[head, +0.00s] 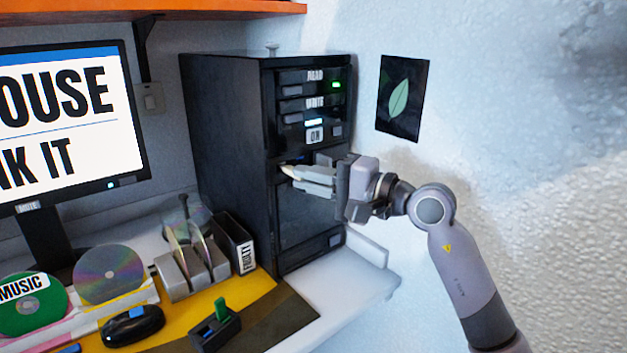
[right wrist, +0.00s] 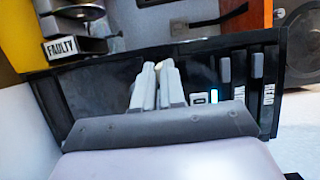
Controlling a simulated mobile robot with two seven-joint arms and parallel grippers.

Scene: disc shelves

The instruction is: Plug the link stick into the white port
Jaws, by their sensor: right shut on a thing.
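My right gripper (head: 290,172) is at the front of the black computer tower (head: 222,160), below its drive rows, with the fingertips at or very near the panel. In the right wrist view the gripper's two fingers (right wrist: 157,80) are close together, with a small pale piece between their tips. I take this piece to be the link stick; most of it is hidden by the fingers. The white port cannot be made out behind the fingertips, so I cannot tell whether the stick is in it. My left gripper is not in view.
A black holder with a green stick (head: 221,308) stands on the yellow mat. A mouse (head: 133,326), discs (head: 109,273), a slotted disc stand (head: 190,268) and a FAULTY box (head: 236,243) are left of the tower. A white ledge (head: 350,285) is free at right.

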